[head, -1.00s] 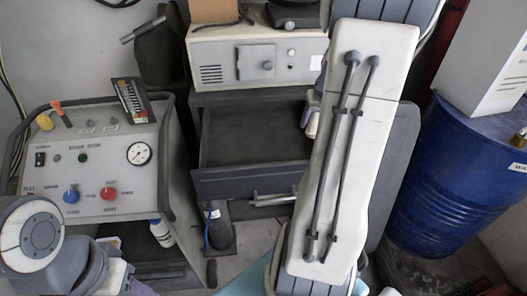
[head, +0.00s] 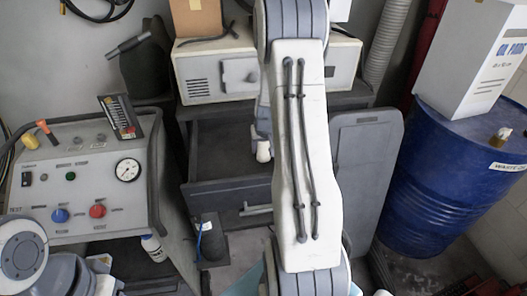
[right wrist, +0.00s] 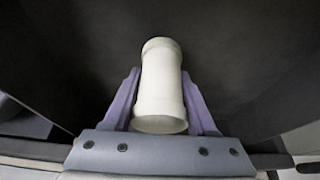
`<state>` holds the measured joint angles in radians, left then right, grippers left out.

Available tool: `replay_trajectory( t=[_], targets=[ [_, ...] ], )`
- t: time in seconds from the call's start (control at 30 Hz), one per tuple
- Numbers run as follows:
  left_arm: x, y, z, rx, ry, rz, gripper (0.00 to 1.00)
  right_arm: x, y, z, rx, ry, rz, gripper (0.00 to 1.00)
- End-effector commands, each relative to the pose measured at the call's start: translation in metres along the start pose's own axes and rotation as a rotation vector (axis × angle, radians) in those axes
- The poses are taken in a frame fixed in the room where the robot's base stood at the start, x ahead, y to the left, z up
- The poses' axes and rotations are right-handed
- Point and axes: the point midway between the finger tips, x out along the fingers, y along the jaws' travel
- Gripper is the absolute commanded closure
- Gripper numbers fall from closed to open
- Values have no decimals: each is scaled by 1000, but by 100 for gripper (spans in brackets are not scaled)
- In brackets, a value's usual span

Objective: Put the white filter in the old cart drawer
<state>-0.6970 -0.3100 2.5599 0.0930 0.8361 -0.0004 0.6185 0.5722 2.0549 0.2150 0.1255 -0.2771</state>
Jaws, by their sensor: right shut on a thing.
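The white filter (right wrist: 160,85) is a pale cylinder held between the purple fingers of my right gripper (right wrist: 163,100). In the head view the filter (head: 263,152) shows as a small white piece over the dark interior of the open cart drawer (head: 222,193). My right arm covers the right part of the drawer and most of the right gripper (head: 262,132). I cannot tell whether the filter touches the drawer floor. Part of my left arm is at the lower left; its gripper does not show.
A beige instrument box (head: 208,78) sits on the cart above the drawer. A control panel with a gauge (head: 90,185) stands at the left. A blue drum (head: 440,185) with a white box (head: 475,60) on it stands at the right. A grey panel (head: 370,170) is beside the drawer.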

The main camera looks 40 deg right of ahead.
Motion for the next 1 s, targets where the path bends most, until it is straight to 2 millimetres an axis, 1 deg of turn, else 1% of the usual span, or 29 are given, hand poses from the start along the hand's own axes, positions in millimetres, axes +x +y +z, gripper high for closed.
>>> replay_trajectory(
  t=[0.03, 0.13, 0.4, 0.57, 0.6, 0.63, 0.67, 1.0],
  targets=[
    [7, 0, 0, 0, 0, 0, 50, 12, 0, 6, 1, -3, 0, 99],
    [12, -1, 1, 0, 0, 0, 50, 21, 1, 9, 2, -2, 0, 99],
    [10, -1, 1, 0, 0, 0, 50, 21, 1, 9, 0, 0, 1, 99],
    [16, -1, 1, 0, 0, 0, 50, 25, 1, 11, 0, 0, 1, 99],
    [14, -1, 1, 0, 0, 0, 50, 24, 1, 10, 0, 0, 1, 27],
    [14, -1, 1, 0, 0, 0, 50, 23, 1, 10, 0, -1, 1, 16],
    [14, -1, 1, 0, 0, 0, 50, 23, 1, 10, 0, -1, 1, 13],
    [11, -1, 1, 0, 0, 0, 50, 21, 1, 9, 0, -1, 1, 13]
  ],
)
